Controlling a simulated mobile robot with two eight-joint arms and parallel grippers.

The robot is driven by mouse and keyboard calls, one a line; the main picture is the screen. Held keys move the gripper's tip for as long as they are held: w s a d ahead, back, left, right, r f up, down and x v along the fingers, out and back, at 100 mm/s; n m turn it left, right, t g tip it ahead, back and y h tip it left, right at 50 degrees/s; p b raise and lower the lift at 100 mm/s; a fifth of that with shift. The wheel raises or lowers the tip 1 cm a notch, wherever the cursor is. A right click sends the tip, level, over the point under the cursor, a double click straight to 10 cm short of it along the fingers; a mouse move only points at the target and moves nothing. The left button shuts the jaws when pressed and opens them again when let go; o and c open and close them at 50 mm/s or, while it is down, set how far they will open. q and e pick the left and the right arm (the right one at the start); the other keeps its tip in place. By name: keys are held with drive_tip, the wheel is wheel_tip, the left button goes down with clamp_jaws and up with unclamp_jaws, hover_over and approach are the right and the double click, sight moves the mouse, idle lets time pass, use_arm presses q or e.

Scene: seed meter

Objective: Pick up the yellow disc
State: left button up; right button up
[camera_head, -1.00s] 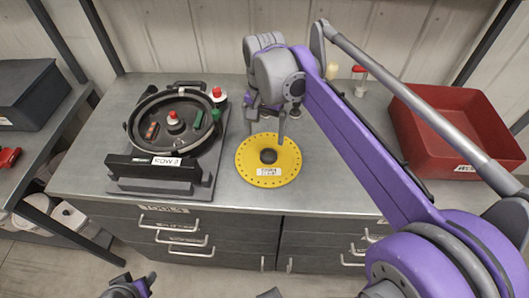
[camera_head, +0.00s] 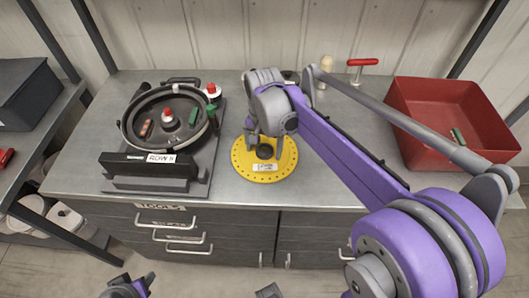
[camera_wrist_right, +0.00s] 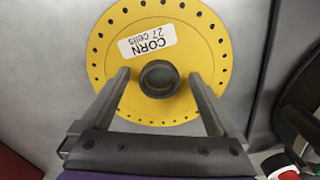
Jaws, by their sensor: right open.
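The yellow disc (camera_head: 286,162) lies flat on the grey bench top, right of the round black seed meter (camera_head: 128,125). It has a ring of small holes, a dark round hub (camera_head: 264,151) and a white label. In the right wrist view, the disc (camera_wrist_right: 205,60) has a label reading "CORN 27 cells". My right gripper (camera_wrist_right: 159,75) is open over the disc, one finger on each side of the hub, with gaps between. Contact cannot be told. A grey and purple part of mine at the bottom edge, perhaps my left gripper (camera_head: 130,288), is mostly cut off.
The seed meter's black front block bears a white label. A red tray (camera_head: 420,150) with a green piece stands at right. A red-handled tool (camera_head: 362,62) and a pale peg (camera_head: 326,64) are at the back. Bare bench lies left of the tray.

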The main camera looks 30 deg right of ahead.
drive_tip(key=c, duration=1.4)
drive_tip(key=shift+r, duration=0.15)
